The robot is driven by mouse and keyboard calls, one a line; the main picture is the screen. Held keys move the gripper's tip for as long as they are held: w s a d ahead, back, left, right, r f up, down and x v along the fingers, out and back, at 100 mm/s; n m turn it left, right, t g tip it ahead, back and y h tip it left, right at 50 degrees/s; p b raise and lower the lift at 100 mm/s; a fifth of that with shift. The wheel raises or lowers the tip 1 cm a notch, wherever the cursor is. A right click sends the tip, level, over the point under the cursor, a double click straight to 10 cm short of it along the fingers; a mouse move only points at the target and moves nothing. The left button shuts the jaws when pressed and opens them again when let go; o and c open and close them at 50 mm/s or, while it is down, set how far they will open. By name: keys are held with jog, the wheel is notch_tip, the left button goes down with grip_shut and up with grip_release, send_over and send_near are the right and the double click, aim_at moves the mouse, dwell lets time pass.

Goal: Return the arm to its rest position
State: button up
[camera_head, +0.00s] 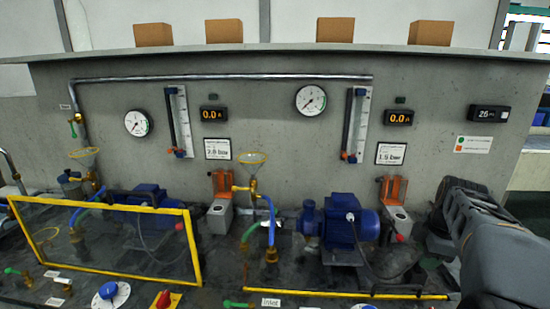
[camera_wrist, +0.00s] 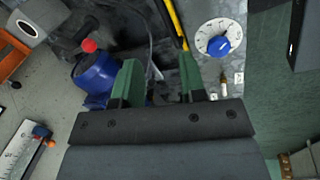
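My arm reaches in from the right edge of the head view, dark grey, over the right end of the pump line. Its gripper cannot be made out clearly there. In the wrist view my gripper (camera_wrist: 160,82) shows two green fingers spread apart with nothing between them. Beyond the fingers lie a blue pump motor (camera_wrist: 95,75), a dark hose and a yellow frame bar. The fingers appear apart from these things.
Two blue pumps (camera_head: 350,222) stand on the dark bench, the left one behind a yellow-framed clear guard (camera_head: 100,208). Gauges (camera_head: 311,100) hang on the grey wall. A blue dial (camera_wrist: 218,45) is near my fingers. Several cardboard boxes (camera_head: 152,35) sit on the ledge.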

jog(key=s+a+r+m+p, duration=0.1)
jog(key=s+a+m+p, duration=0.2)
jog(key=a, duration=0.4)
jog(key=s+a+r+m+p, duration=0.1)
jog(key=s+a+m+p, duration=0.2)
jog(key=a, duration=0.4)
jog(key=s+a+r+m+t+p, duration=0.1)
jog(key=s+a+m+p, duration=0.2)
jog(key=a+m, duration=0.4)
jog(key=shift+s+a+p, duration=0.15)
jog(key=shift+a+p, duration=0.2)
jog(key=shift+p, duration=0.55)
